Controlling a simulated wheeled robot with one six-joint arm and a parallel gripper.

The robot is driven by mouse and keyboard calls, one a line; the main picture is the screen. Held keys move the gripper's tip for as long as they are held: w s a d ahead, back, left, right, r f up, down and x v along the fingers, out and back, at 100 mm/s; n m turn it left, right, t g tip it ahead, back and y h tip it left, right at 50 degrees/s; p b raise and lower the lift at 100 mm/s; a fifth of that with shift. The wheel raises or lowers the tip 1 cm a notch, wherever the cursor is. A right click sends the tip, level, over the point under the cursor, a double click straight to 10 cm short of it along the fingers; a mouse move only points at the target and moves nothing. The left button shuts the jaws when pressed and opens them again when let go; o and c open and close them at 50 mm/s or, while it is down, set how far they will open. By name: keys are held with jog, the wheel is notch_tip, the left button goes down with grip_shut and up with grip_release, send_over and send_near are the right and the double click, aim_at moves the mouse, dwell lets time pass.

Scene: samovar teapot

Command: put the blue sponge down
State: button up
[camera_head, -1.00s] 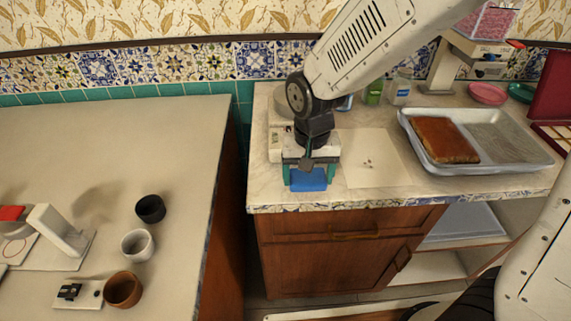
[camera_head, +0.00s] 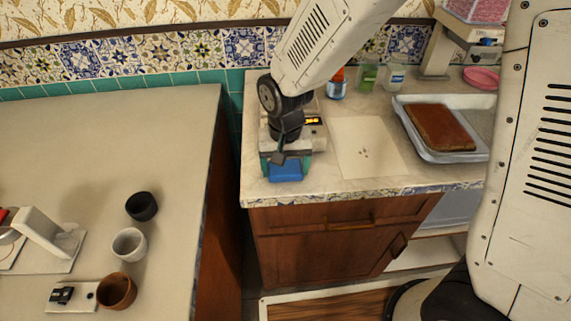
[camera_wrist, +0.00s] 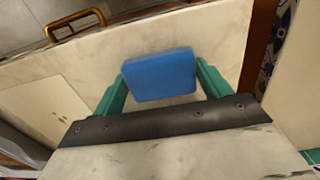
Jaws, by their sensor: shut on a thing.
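The blue sponge (camera_head: 286,171) is a small blue block. It is between the teal fingers of my gripper (camera_head: 285,168), near the front left of the marble-topped counter (camera_head: 310,182). In the wrist view the sponge (camera_wrist: 160,74) sits between the two teal fingertips (camera_wrist: 160,80), with a finger at each side. My gripper is shut on it. I cannot tell whether the underside of the sponge touches the counter, as it is hidden.
A white sheet (camera_head: 362,148) with small specks lies right of my gripper. A metal tray (camera_head: 470,156) holding a brown slab (camera_head: 439,127) is farther right. Bottles (camera_head: 337,86) stand behind. On the left table are a black cup (camera_head: 141,206), white cup (camera_head: 129,244) and brown cup (camera_head: 116,291).

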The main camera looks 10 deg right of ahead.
aim_at(285, 168)
jog(key=o, duration=1.1)
notch_tip(285, 168, up, 12)
jog(key=s+d+r, duration=0.4)
jog(key=d, duration=0.2)
jog(key=s+d+r, duration=0.3)
jog(key=d+r, duration=0.1)
jog(key=d, duration=0.3)
jog(key=shift+t, duration=0.6)
jog(key=shift+s+d+r, duration=0.2)
jog(key=shift+s+d, duration=1.1)
jog(key=shift+s, duration=0.75)
jog(key=shift+s+d+r, duration=0.2)
jog(key=shift+s+d, duration=1.1)
jog(key=shift+s, duration=0.75)
jog(key=shift+s+d+r, duration=0.2)
jog(key=shift+s+d, duration=1.1)
jog(key=shift+s, duration=0.75)
